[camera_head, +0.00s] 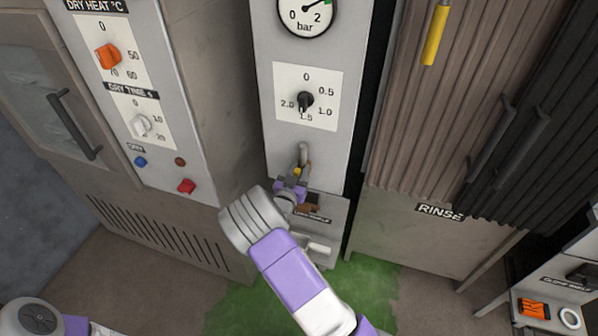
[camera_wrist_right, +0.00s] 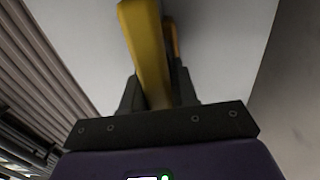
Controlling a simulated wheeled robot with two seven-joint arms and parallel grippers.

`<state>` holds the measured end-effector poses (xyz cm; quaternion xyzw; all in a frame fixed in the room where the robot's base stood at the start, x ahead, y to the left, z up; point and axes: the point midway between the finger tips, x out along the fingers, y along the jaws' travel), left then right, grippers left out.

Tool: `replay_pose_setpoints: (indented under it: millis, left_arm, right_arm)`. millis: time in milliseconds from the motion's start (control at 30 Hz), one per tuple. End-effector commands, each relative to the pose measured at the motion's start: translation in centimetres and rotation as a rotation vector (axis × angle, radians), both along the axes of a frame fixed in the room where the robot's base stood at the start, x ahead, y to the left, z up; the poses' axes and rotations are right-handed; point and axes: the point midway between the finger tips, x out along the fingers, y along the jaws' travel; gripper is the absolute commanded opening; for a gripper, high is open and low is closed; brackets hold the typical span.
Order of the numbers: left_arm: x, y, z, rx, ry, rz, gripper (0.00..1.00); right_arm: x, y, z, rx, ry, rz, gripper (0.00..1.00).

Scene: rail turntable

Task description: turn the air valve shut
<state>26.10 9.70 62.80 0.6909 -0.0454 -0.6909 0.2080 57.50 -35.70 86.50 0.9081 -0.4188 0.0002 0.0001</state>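The air valve's yellow lever handle (camera_wrist_right: 148,50) stands out large in the right wrist view, with an orange-brown part (camera_wrist_right: 172,45) behind it. In the head view the valve (camera_head: 303,154) is on the grey panel below the black pressure knob, and my gripper partly hides it. My right gripper (camera_head: 298,173) is at the valve. In the wrist view its dark fingers (camera_wrist_right: 158,92) lie close on both sides of the yellow handle, with no clear gap. My left gripper is out of view.
The pressure dial (camera_head: 306,12) and black knob (camera_head: 305,101) are above the valve. The dryer panel (camera_head: 165,170) stands to the left and the rinse cabinet (camera_head: 410,225) to the right. A separate yellow handle (camera_head: 435,35) hangs at the upper right.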

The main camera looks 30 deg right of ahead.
Motion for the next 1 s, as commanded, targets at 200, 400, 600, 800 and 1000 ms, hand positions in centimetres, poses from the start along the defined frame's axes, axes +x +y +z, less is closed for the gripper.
replay_pose_setpoints:
  millis: [200,400,600,800,1000]
  left_arm:
    - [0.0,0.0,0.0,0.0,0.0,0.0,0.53]
    - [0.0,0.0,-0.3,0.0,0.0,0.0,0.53]
    - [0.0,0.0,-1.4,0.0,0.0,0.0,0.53]
    - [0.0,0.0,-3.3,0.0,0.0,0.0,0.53]
    - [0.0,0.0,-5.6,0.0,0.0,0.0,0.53]
  right_arm:
    - [0.0,0.0,0.0,0.001,0.001,0.0,0.0]
    - [-0.1,0.0,-0.1,0.014,-0.015,0.0,0.0]
    - [-0.2,-0.1,-0.3,0.072,-0.082,0.0,0.0]
    - [-0.5,-0.5,-0.5,0.173,-0.202,-0.002,0.0]
    - [-0.9,-0.7,-0.7,0.297,-0.346,-0.001,0.0]
